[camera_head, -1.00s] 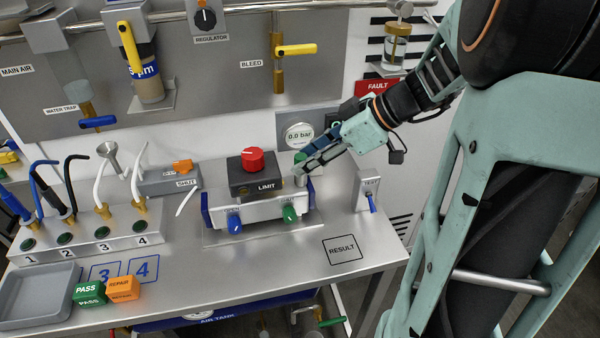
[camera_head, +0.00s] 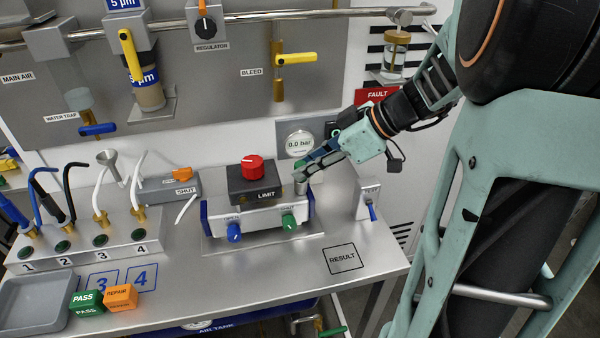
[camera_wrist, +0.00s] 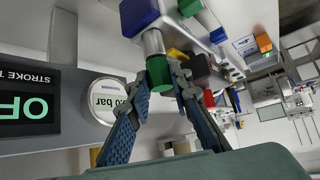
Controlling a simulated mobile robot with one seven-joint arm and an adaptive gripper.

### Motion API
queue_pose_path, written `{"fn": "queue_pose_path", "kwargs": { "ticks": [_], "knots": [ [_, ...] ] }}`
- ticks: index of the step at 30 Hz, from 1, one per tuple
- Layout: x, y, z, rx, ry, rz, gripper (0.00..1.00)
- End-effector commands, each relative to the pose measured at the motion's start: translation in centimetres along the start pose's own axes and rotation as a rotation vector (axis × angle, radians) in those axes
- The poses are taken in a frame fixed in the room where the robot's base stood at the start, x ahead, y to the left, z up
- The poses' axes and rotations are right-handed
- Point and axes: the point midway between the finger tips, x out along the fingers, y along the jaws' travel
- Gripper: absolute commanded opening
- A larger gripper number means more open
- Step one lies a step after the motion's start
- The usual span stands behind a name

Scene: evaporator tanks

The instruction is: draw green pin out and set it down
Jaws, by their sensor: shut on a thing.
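The green pin (camera_wrist: 158,73) shows in the wrist view as a green cap on the end of a silver cylinder (camera_wrist: 153,43), beside a blue end piece. My gripper (camera_wrist: 161,77) has its two fingers on either side of the green cap and is shut on it. In the head view my gripper (camera_head: 304,167) is at the back right corner of the LIMIT unit (camera_head: 256,190). The fingers hide most of the pin there. The pin still appears in line with the silver cylinder; how deep it sits cannot be seen.
The LIMIT unit carries a red knob (camera_head: 252,167), a blue OPEN knob (camera_head: 234,231) and a green SHUT knob (camera_head: 289,221). A TEST switch (camera_head: 369,200) stands to the right. The RESULT square (camera_head: 343,259) on the bench is empty. A pressure gauge (camera_head: 299,142) is on the wall behind.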

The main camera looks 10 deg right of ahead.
Motion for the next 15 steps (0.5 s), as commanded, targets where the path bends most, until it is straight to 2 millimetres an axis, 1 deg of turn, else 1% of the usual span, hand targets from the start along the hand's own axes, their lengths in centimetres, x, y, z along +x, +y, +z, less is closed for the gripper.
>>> {"fn": "queue_pose_path", "kwargs": {
  "ticks": [15],
  "knots": [
    [-0.72, 0.04, -0.72, -0.001, 0.000, 0.001, 0.00]
  ]
}}
